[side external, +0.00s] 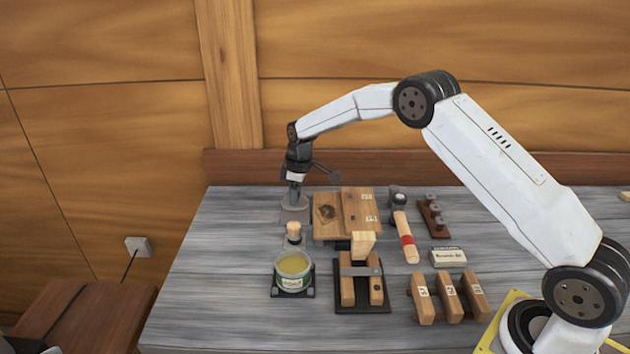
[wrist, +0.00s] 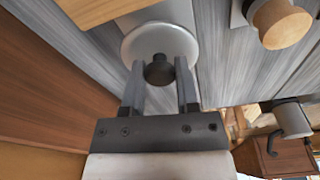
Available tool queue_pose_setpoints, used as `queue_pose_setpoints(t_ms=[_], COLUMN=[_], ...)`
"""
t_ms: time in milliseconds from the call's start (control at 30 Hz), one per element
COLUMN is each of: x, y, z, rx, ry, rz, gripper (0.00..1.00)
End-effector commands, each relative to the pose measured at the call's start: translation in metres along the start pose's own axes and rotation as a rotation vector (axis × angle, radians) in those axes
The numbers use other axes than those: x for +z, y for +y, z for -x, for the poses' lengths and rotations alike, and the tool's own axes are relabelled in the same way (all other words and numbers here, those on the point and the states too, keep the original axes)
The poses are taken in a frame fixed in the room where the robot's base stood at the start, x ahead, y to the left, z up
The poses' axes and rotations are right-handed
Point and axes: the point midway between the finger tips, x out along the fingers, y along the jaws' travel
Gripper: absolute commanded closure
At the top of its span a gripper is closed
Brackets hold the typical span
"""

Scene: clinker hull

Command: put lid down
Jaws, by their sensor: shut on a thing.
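The lid (wrist: 140,42) is a pale grey disc with a dark knob (wrist: 158,70). My gripper (wrist: 160,75) is shut on the knob, one finger on each side, in the wrist view. In the side view my gripper (side external: 295,186) points down at the back left of the bench, with the lid (side external: 295,203) under it. A pale grey pad (side external: 294,216) lies right below the lid; I cannot tell whether they touch. The open pot (side external: 292,284), with a green and white label and yellowish contents, stands nearer the front on a dark holder.
A wooden-topped item (side external: 293,232) stands between pad and pot. A wooden board with blocks (side external: 330,228) is close to the right of my gripper. The bench's left side is clear.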

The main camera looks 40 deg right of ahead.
Motion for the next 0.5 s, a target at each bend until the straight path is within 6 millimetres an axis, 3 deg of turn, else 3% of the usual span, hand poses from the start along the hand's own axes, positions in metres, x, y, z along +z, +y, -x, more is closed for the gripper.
queue_pose_setpoints(t_ms=[233, 500], x=[0.003, 0.003], y=[0.000, 0.001], z=[-0.027, -0.031], rx=[0.000, 0.001], ry=[-0.001, 0.000], rz=[-0.001, -0.001], gripper=[1.00, 1.00])
